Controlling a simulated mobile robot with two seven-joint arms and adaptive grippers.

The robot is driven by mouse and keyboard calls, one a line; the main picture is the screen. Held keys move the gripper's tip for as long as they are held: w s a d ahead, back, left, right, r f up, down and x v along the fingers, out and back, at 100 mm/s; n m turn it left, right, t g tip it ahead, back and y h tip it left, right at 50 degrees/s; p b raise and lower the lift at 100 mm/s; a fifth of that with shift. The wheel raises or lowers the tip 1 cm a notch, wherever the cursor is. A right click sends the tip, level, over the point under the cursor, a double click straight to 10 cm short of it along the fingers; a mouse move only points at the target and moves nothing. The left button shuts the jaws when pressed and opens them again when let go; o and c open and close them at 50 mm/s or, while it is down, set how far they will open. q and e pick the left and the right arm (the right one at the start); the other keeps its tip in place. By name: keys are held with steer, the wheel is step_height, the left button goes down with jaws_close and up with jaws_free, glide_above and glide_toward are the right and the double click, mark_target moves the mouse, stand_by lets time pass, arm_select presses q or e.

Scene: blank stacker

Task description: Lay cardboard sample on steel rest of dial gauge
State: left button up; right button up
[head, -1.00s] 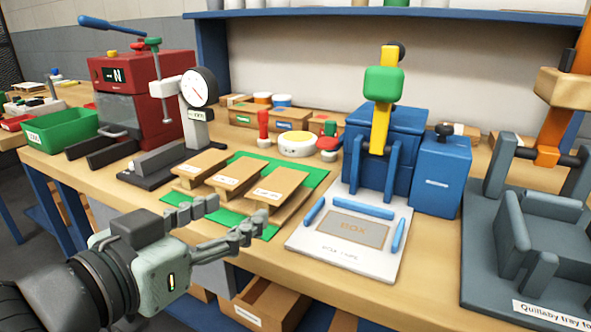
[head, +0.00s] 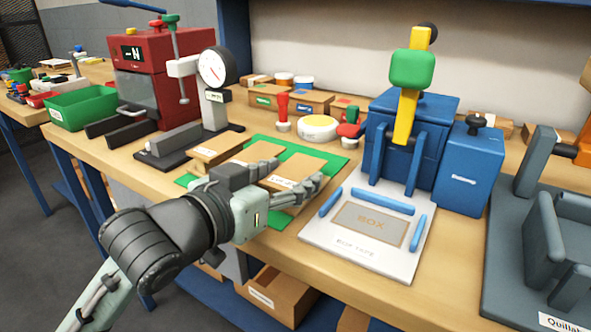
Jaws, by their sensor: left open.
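The dial gauge (head: 213,70) stands on a dark base at the left of the bench, its round white dial on a grey post. A low grey steel block (head: 176,138), which looks like its rest, lies on that base with nothing on it. Several cardboard samples lie on a green mat: a left one (head: 212,150), a middle one partly hidden by my gripper, and a right one (head: 301,163). My left gripper (head: 297,174) is open, its fingers over or beside the right sample; contact cannot be told. My right gripper is not in view.
A red machine (head: 155,80) and a green bin (head: 82,108) stand left of the gauge. A white board marked BOX (head: 350,252) lies right of the mat, before a blue press (head: 408,125). Small boxes and a round yellow-white dish (head: 318,127) stand behind the mat.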

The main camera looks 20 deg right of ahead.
arm_select(q)
steer(key=c, duration=0.4)
